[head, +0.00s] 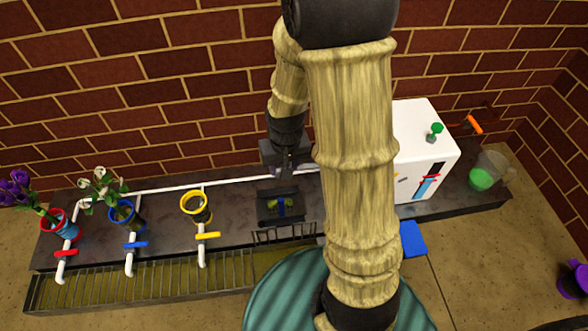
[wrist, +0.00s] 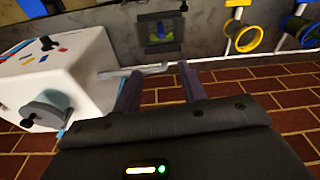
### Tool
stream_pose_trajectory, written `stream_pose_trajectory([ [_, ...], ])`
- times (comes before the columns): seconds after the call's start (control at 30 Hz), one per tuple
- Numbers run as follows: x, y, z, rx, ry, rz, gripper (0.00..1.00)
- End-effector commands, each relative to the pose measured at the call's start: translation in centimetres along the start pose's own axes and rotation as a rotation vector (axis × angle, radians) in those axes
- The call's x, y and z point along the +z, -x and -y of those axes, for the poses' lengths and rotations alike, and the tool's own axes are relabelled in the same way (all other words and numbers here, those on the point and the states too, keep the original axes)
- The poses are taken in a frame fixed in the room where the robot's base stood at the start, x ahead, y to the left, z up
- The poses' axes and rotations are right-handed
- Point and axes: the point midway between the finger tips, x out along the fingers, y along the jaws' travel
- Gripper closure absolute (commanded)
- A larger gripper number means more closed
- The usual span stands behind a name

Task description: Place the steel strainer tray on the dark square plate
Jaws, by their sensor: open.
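A dark square plate (head: 264,214) lies on the dark counter below my gripper, with a small green and blue item on it. It also shows in the wrist view (wrist: 150,45), beyond my fingers. A slatted metal piece (head: 285,236) sits at the counter's front edge just in front of the plate; I cannot tell whether it is the steel strainer tray or part of the grating. My gripper (head: 287,164) is above the back of the counter, behind the plate. Its two fingers stand apart with nothing between them in the wrist view (wrist: 160,88).
A white box (head: 418,140) with knobs stands right of my arm, beside a glass with green liquid (head: 483,176). Red, blue and yellow rings (head: 194,206) on white pipes stand left, two holding flowers. A slatted trough (head: 150,284) runs along the front. A brick wall is behind.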

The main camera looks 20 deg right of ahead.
Motion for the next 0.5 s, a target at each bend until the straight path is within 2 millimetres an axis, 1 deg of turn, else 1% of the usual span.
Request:
stream_pose_trajectory([
  [0.03,0.7,1.7,-0.1,-0.001,0.009,-0.020,0.58],
  [0.1,1.9,3.5,-0.1,-0.002,0.025,-0.037,0.58],
  [0.23,4.2,6.4,-0.3,-0.004,0.051,-0.066,0.58],
  [0.33,5.6,7.7,-0.4,-0.004,0.065,-0.082,0.58],
  [0.4,6.2,8.2,-0.4,-0.004,0.072,-0.088,0.58],
  [0.5,6.5,8.4,-0.4,-0.004,0.075,-0.088,0.58],
])
